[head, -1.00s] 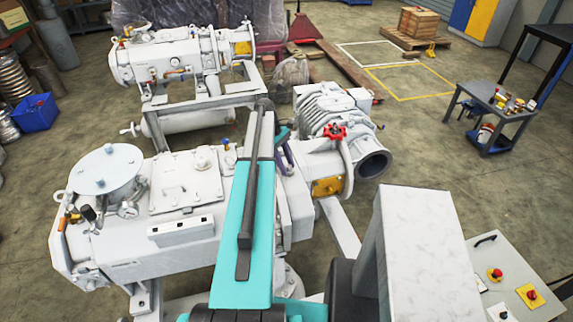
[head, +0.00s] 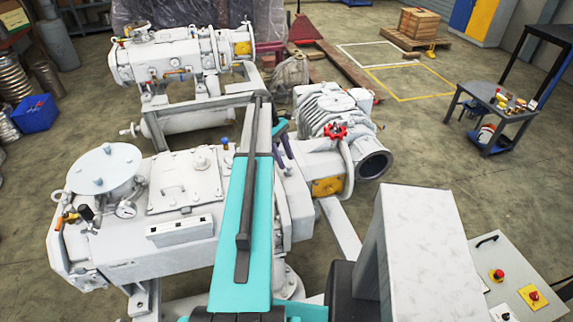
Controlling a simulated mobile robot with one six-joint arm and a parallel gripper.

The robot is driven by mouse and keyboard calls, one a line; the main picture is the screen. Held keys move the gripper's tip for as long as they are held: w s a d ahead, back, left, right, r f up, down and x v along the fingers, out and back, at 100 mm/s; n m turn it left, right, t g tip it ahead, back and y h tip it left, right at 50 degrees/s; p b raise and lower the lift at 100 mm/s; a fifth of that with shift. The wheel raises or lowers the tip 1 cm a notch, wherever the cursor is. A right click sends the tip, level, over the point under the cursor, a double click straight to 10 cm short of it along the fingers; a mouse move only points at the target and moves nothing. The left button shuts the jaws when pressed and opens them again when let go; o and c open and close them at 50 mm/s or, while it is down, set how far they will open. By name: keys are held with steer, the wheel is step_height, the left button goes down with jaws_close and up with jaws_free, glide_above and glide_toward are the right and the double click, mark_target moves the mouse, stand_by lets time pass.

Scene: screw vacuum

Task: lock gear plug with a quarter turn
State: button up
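The white screw vacuum pump (head: 180,235) lies across the front of the head view, with a round domed cover at its left end. My teal arm reaches over it and hides part of its right side. My gripper (head: 283,152) shows only in part past the right edge of the arm, as small dark purple pieces by the pump's right section. I cannot tell whether its fingers are open or shut, or whether they touch anything. I cannot make out the gear plug; it may be hidden behind the arm or gripper.
A ribbed motor section (head: 335,115) with a red handwheel (head: 335,132) and a dark round port (head: 374,165) stands right of the gripper. A second pump (head: 170,62) stands behind. A control panel (head: 515,280) is at lower right. Open floor lies right of the port.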

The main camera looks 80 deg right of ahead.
steer(key=b+v, duration=0.3)
steer(key=v, duration=0.7)
steer(key=shift+w+r, duration=0.2)
steer(key=shift+r, duration=0.15)
